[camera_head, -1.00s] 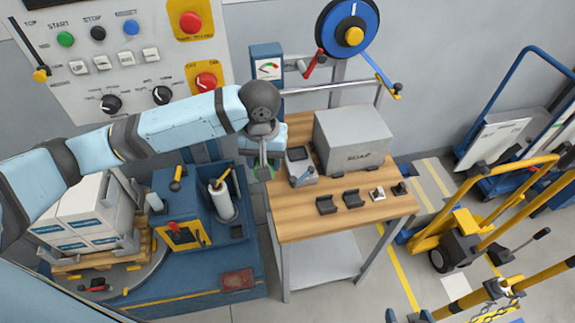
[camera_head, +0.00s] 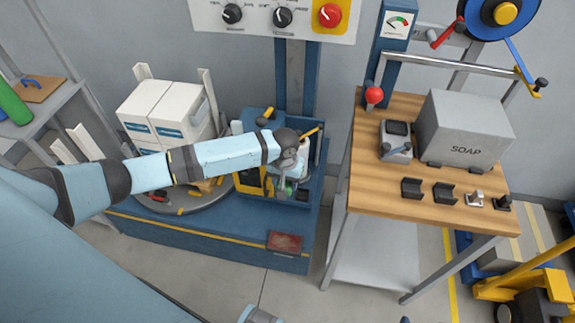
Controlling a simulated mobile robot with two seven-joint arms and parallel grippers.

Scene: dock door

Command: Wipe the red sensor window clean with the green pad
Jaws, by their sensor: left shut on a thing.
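The red sensor window (camera_head: 285,242) is a dark red, dull rectangle on the front right of the blue machine base. Its surface looks smudged. My left gripper (camera_head: 289,184) is shut on the green pad, of which only a small greenish edge shows below the fingers. The gripper is above and behind the window, in front of the white roll on the blue machine, and apart from the window.
A wooden table (camera_head: 366,190) stands to the right, with a grey SOAP box (camera_head: 462,130), a small grey device (camera_head: 396,142) and several small holders. White boxes (camera_head: 165,112) stand on the machine's turntable at left.

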